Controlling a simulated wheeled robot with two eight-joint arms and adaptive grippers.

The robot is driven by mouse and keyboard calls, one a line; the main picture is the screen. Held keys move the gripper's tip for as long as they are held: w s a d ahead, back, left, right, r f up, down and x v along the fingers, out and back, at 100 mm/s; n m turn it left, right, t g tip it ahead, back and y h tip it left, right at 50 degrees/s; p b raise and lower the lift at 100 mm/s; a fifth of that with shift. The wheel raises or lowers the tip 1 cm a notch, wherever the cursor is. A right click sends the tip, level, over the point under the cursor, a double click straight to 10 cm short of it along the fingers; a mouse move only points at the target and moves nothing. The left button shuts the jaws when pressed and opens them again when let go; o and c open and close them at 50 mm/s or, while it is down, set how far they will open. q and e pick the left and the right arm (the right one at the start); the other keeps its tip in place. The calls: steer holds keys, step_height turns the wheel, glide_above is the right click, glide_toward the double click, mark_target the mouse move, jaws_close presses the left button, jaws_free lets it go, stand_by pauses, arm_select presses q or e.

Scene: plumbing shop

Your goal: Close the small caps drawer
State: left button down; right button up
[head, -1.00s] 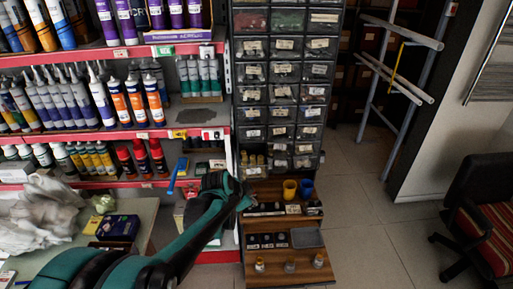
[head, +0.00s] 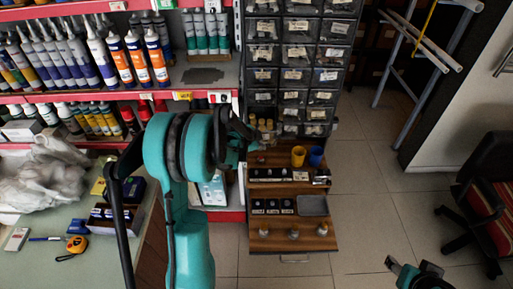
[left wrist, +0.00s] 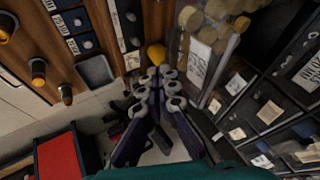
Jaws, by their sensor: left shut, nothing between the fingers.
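A clear-fronted drawer (head: 264,127) holding yellowish caps sits low on the left of the dark drawer cabinet and sticks out from it. I take it as the small caps drawer. In the left wrist view the open drawer (left wrist: 208,45) is large at the top, with tan caps inside and a white label on its front. My left gripper (head: 243,141) is shut and empty, just left of the drawer in the head view. In the left wrist view its fingertips (left wrist: 160,76) are beside the drawer front; contact is unclear. My right gripper (head: 415,272) is partly visible at the bottom right.
A wooden stepped display (head: 290,236) with fittings and a grey tray (head: 313,205) stands below the cabinet. Yellow (head: 298,156) and blue (head: 316,156) cups stand on it. Bottle shelves are at left, a counter (head: 60,255) lower left.

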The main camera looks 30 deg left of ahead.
arm_select(q)
steer(key=shift+w+a+r, duration=0.1)
steer(key=shift+w+a, duration=0.35)
steer(key=shift+w, duration=0.2)
steer(key=shift+w+a, duration=0.4)
steer(key=shift+w, duration=0.25)
glide_toward(265, 124)
steer(key=x, duration=0.4)
steer(key=shift+w+a, duration=0.2)
steer(key=shift+a, duration=0.05)
steer(key=shift+d, duration=0.15)
